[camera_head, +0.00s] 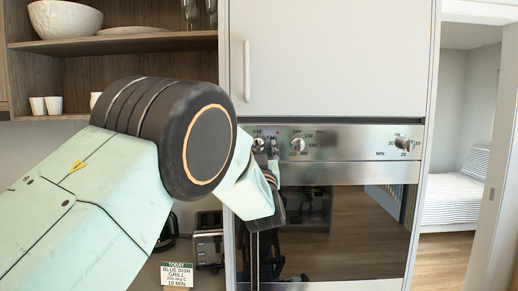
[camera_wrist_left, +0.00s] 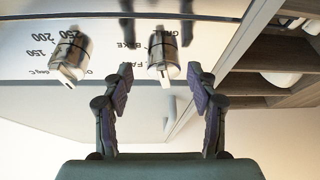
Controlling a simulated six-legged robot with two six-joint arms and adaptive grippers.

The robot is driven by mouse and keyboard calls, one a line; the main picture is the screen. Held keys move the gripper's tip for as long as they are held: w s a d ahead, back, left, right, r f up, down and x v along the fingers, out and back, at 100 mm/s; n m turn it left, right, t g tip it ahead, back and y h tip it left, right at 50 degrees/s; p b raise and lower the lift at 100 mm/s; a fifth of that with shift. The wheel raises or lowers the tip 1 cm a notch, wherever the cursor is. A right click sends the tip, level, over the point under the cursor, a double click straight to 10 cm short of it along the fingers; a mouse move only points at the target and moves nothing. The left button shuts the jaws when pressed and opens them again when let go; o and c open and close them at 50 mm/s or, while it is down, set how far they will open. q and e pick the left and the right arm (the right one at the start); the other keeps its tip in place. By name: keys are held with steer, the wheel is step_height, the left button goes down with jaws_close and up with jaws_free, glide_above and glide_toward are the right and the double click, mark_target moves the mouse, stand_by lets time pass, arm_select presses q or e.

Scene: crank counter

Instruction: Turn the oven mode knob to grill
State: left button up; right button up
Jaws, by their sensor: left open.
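The oven mode knob (camera_head: 258,145) is the leftmost knob on the steel panel, partly hidden by my left gripper in the head view. In the left wrist view the mode knob (camera_wrist_left: 162,54) is a shiny cylinder with a pale bar, near the letters GRILL, BAKE and FA. That view is upside down; the bar's end faces the picture's bottom, up on the panel. My left gripper (camera_head: 272,148) is at the panel. In the wrist view the open left gripper (camera_wrist_left: 159,80) has its fingertips either side of the knob's front; I see no contact. My right gripper is not in view.
The temperature knob (camera_head: 298,145) stands close beside, and a timer knob (camera_head: 404,143) is at the panel's right. The oven door (camera_head: 340,230) is below. A card (camera_head: 177,274) reads TODAY, BLUE DISH, GRILL. Shelves with a bowl (camera_head: 65,19) are at left.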

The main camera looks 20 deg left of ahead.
arm_select(q)
steer(key=shift+s+a, duration=0.15)
steer(key=shift+a, duration=0.05)
steer(key=shift+w+a+f, duration=0.2)
steer(key=shift+w+a, duration=0.05)
steer(key=shift+c, duration=1.2)
steer(key=shift+w+d, duration=0.1)
steer(key=shift+c, duration=0.8)
steer(key=shift+d, duration=0.2)
steer(key=c, duration=0.3)
steer(key=shift+a+r, duration=0.1)
steer(key=shift+a, duration=0.05)
steer(key=c, duration=0.4)
steer(key=shift+m+h+b, duration=0.55)
steer(key=shift+m+h, duration=0.05)
steer(key=shift+m, duration=0.6)
steer(key=shift+c, duration=0.2)
steer(key=shift+s+a+r+m+t+h, duration=0.1)
steer(key=shift+s+m+t+h, duration=0.15)
steer(key=shift+m+h, duration=0.55)
